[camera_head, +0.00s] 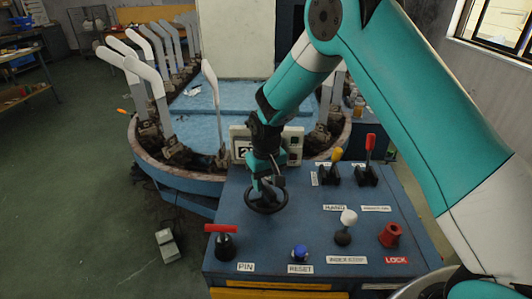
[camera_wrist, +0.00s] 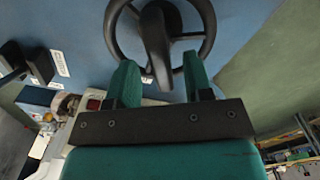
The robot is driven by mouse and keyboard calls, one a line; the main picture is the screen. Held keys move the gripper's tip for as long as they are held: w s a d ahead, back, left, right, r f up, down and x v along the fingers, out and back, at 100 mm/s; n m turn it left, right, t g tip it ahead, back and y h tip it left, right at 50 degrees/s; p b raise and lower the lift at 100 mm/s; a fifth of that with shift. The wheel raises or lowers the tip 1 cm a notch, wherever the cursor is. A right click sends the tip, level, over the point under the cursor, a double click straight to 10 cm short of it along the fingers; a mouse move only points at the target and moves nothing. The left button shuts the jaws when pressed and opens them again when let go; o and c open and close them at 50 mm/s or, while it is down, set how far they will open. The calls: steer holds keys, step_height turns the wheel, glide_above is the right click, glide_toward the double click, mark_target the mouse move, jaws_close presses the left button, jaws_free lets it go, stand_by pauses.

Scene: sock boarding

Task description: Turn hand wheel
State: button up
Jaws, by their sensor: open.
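The black hand wheel (camera_head: 267,198) sits on top of the blue control console, at its back left. My gripper (camera_head: 265,186) hangs over the wheel, pointing down at it. In the wrist view the wheel (camera_wrist: 205,22) lies just past my two teal fingers (camera_wrist: 155,75), with its dark hub knob or handle (camera_wrist: 157,45) between and beyond them. The fingers are apart and nothing is clamped between them. Whether a finger touches the rim is not clear. The arm hides part of the wheel in the head view.
The console (camera_head: 290,225) carries a red T-handle (camera_head: 221,229), blue RESET button (camera_head: 299,252), white-knobbed lever (camera_head: 346,225), red LOCK knob (camera_head: 390,235), yellow lever (camera_head: 336,158) and red lever (camera_head: 370,150). A display box (camera_head: 240,143) stands behind the wheel. A carousel of grey sock boards (camera_head: 158,82) lies beyond.

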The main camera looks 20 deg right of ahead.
mark_target(266, 185)
step_height(266, 185, up, 16)
steer(key=b, duration=0.1)
steer(key=shift+f, duration=0.25)
steer(key=s+a+r+n+y, duration=0.1)
steer(key=s+r+n, duration=0.1)
steer(key=s, duration=0.8)
steer(key=s+a+r+n+y, duration=0.1)
steer(key=s+a+n, duration=0.1)
steer(key=s, duration=0.8)
steer(key=s+a+r+n+y, duration=0.1)
steer(key=s+r+y, duration=0.1)
steer(key=s, duration=0.8)
steer(key=shift+a+r+n, duration=0.3)
steer(key=shift+a+n, duration=0.1)
